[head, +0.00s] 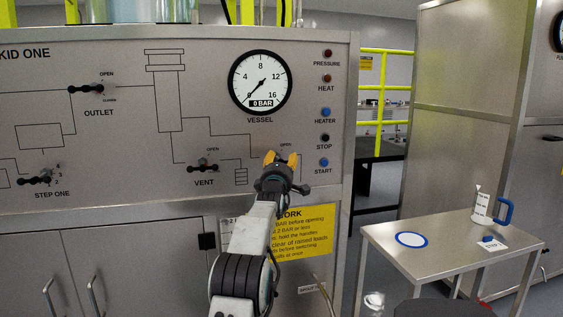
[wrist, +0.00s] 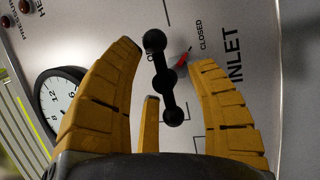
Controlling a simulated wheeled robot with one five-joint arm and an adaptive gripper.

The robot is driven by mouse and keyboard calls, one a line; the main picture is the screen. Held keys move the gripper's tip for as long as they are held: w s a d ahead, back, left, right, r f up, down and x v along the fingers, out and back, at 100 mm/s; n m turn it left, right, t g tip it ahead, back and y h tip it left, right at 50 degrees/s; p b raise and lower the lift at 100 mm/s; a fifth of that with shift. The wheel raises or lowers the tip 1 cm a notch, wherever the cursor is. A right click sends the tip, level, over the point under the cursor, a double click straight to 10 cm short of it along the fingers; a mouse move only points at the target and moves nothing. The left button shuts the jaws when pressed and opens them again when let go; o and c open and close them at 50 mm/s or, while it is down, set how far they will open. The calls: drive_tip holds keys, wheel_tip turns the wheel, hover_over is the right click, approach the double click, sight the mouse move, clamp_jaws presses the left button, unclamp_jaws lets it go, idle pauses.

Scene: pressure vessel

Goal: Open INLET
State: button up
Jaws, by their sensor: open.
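The INLET handle (wrist: 164,78) is a black bar with round knobs, on the grey panel beside the INLET label (wrist: 233,55). In the wrist view it stands between the yellow fingers of my gripper (wrist: 168,60), which are spread open around it and not closed on it. The OPEN label is partly hidden by the handle. In the head view my gripper (head: 281,159) is at the panel right of VENT and hides most of the INLET handle.
The OUTLET (head: 98,89), VENT (head: 203,168) and STEP ONE (head: 35,181) handles are on the same panel. The VESSEL gauge (head: 260,83) reads 0 BAR. Several buttons line the panel's right edge. A metal table (head: 455,240) with a blue-handled bottle (head: 483,206) stands at right.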

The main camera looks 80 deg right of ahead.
drive_tip(key=shift+c, duration=0.3)
clamp_jaws()
idle(0.4)
